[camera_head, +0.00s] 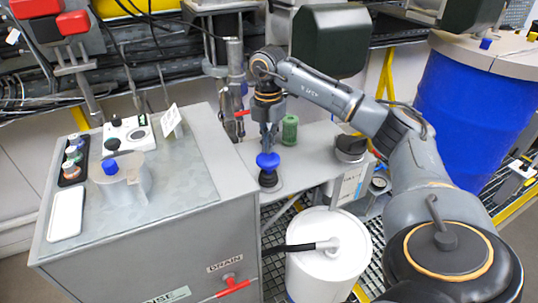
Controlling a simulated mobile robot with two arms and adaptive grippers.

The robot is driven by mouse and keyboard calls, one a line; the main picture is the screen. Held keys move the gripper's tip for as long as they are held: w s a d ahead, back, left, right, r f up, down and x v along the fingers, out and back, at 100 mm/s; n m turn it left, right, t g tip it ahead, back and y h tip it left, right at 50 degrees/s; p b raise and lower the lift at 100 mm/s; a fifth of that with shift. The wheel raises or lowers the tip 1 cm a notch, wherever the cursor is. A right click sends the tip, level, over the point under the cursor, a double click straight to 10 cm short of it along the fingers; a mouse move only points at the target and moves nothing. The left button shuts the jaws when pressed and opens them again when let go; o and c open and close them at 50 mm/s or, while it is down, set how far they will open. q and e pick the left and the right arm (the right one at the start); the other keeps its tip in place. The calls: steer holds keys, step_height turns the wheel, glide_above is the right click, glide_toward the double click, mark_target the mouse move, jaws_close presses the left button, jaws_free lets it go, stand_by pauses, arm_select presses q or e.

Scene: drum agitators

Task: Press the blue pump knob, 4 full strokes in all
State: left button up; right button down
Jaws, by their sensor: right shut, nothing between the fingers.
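The blue pump knob (268,161) sits on a dark, ridged base on the grey bench, right of the large grey cabinet. My right arm comes in from the right and reaches down over it. My right gripper (269,147) points downward, shut and empty, with its fingertips at the top of the knob. Whether they touch it or hover just above is too small to tell. My left gripper is not in view.
The grey cabinet (225,225) fills the left, with a white tray (67,213) and small bottles on top. A green bottle (290,130) stands behind the knob. A white drum (328,265) stands below the bench, a large blue drum (465,120) at right.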

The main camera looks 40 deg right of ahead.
mark_target(268, 157)
steer(key=shift+f, duration=0.1)
steer(key=shift+f+b, duration=1.35)
steer(key=shift+f, duration=1.1)
steer(key=shift+r, duration=0.1)
steer(key=shift+r+p, duration=2.25)
steer(key=shift+r, duration=0.15)
steer(key=shift+f, duration=0.1)
